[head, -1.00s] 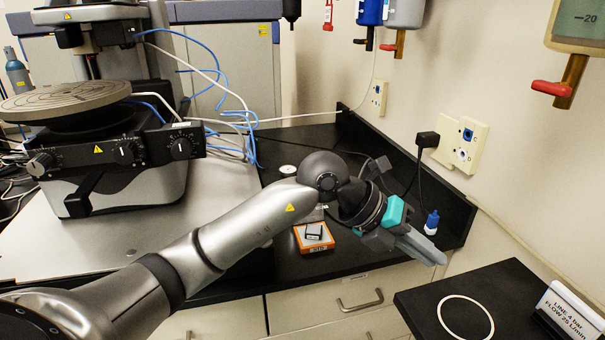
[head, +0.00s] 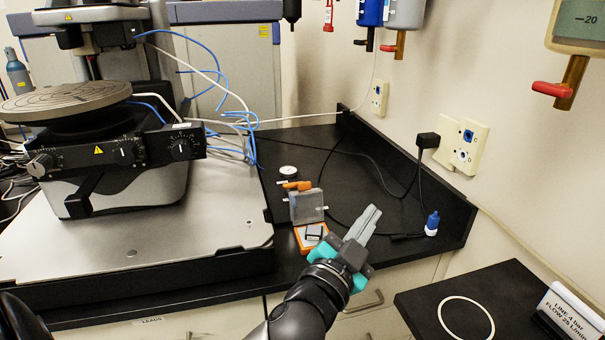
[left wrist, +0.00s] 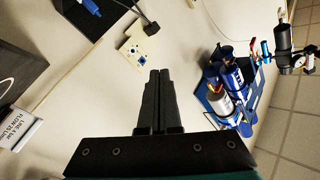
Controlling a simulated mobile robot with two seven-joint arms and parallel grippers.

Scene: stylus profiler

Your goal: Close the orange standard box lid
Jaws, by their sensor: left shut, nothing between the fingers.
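The orange standard box (head: 303,243) sits on the black bench top near its front edge in the head view. A small dark block with a pale top lies in it. Its grey, see-through lid (head: 308,207) stands about upright at the box's back edge, so the box is open. My left gripper (head: 371,212) is shut and empty, to the right of the box and lid and apart from the lid; its wrist covers the box's front right corner. In the left wrist view the shut fingers (left wrist: 157,76) show, but no box or lid. My right gripper is not in view.
The stylus profiler (head: 125,155) stands on a grey plate to the left. A small blue-capped bottle (head: 432,223) and a black cable are to the right. Behind the lid lie an orange item (head: 297,185) and a round dial (head: 288,171). A wall with outlets (head: 468,145) bounds the right side.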

